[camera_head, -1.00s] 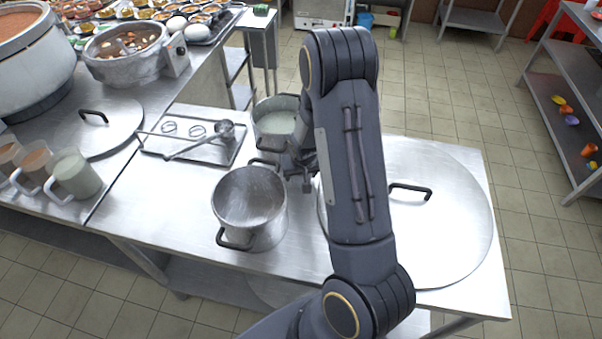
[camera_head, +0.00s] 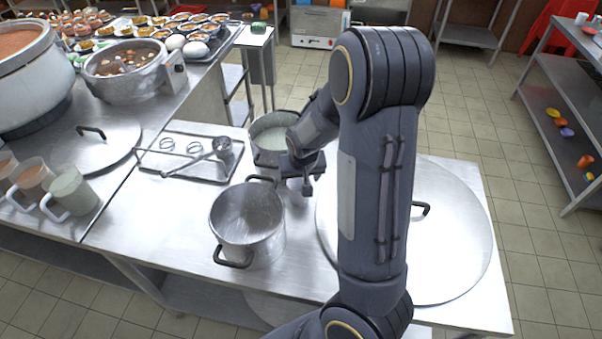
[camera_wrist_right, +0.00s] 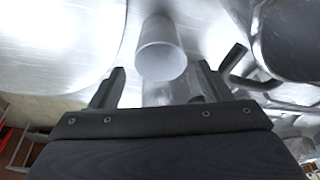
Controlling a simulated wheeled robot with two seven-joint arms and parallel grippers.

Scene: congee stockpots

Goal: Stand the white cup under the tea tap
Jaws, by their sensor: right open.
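A whitish cup (camera_wrist_right: 160,50) shows in the right wrist view, in line with the gap between the fingers of my right gripper (camera_wrist_right: 159,72). The fingers are apart, and I cannot tell whether either touches the cup. In the head view, my right gripper (camera_head: 307,187) is low over the steel table, just right of the empty steel pot. I cannot make out the cup in the head view, where my arm covers part of that area. I cannot identify a tea tap in either view. My left gripper is not in view.
An empty steel pot (camera_head: 247,222) and a pot of pale liquid (camera_head: 272,138) stand close left of my right gripper. A large round lid (camera_head: 455,235) lies to the right. A rack with a ladle (camera_head: 187,157) lies farther left.

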